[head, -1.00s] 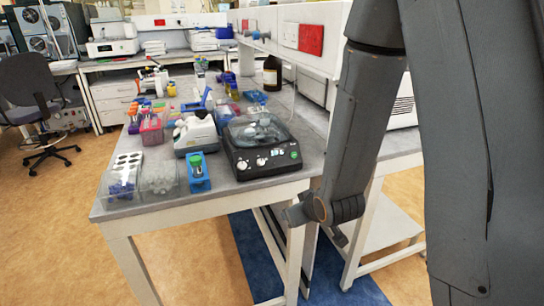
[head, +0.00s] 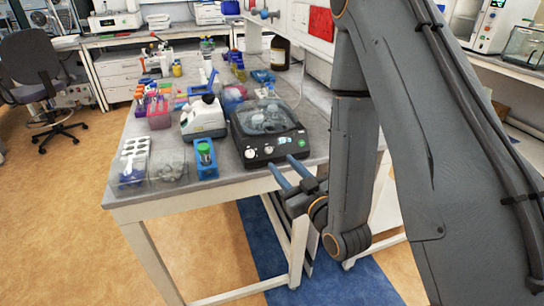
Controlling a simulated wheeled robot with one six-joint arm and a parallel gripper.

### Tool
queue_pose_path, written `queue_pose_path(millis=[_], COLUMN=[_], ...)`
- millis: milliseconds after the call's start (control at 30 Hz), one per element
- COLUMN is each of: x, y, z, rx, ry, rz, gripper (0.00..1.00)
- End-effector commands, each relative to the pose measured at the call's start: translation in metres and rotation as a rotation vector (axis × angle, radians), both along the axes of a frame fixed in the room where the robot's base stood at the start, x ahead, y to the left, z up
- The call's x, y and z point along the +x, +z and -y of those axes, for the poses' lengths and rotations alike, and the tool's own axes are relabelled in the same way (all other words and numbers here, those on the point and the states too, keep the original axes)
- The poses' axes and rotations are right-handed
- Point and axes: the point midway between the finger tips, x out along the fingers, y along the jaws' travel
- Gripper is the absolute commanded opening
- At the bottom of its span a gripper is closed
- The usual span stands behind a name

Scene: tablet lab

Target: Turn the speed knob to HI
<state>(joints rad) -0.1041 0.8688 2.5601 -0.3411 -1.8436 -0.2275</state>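A black benchtop device (head: 290,146) with a clear lid (head: 264,117) sits near the front edge of the bench in the head view. Its front panel has white knobs, one at the left (head: 250,153) and one nearer the middle (head: 268,149), and a green button (head: 301,142) at the right. The labels are too small to read, so I cannot tell which is the speed knob or where it points. My gripper (head: 280,161) is open and empty, its two blue-grey fingers apart, pointing at the panel from just in front and below. Whether the fingertips touch the device is unclear.
Left of the device stand a white instrument (head: 203,119), a blue holder with a green-capped tube (head: 206,159) and clear racks (head: 168,168). A brown bottle (head: 280,53) stands behind. The floor left of the bench (head: 75,200) is open.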

Motion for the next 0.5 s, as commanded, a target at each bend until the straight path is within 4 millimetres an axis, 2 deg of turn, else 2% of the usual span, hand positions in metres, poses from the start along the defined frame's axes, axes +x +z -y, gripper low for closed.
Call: queue_pose_path(millis=[300, 500], x=[0.039, 0.055], y=[-0.001, 0.001], z=[-0.019, -0.028], rx=[0.002, 0.000], ry=[0.002, 0.002], rz=[0.003, -0.002], gripper=[0.35, 0.35])
